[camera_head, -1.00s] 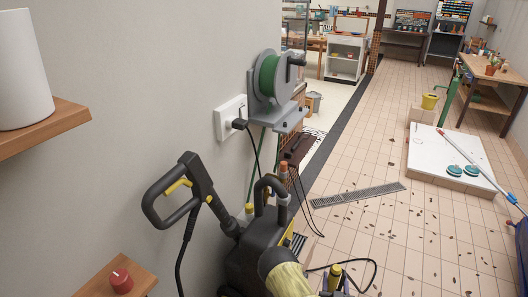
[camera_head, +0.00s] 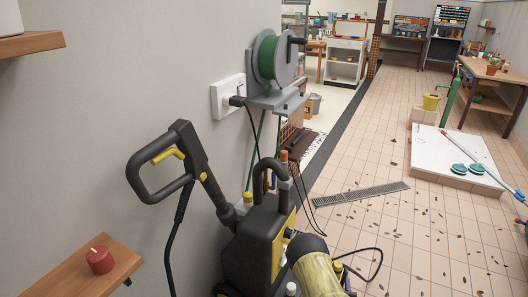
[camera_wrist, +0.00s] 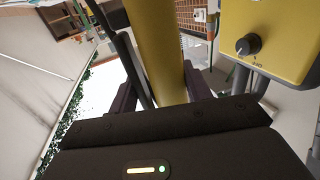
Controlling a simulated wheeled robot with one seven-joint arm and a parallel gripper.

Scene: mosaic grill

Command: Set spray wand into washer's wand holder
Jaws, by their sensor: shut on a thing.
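The spray wand (camera_head: 202,172) is black with a looped handle and yellow trigger. It stands tilted to the left of the black and yellow washer (camera_head: 250,244), its lower end slanting down to the washer's left side. I cannot tell whether it sits in the holder or only beside it. The washer's yellow panel with a black knob (camera_wrist: 248,45) is close on the right.
A wall with a socket and green hose reel (camera_head: 271,58) rises behind the washer. A wooden shelf with a red knob-like object (camera_head: 99,260) juts out at lower left. A floor drain (camera_head: 360,194) and a white board (camera_head: 445,155) lie right. Tiled floor is mostly open.

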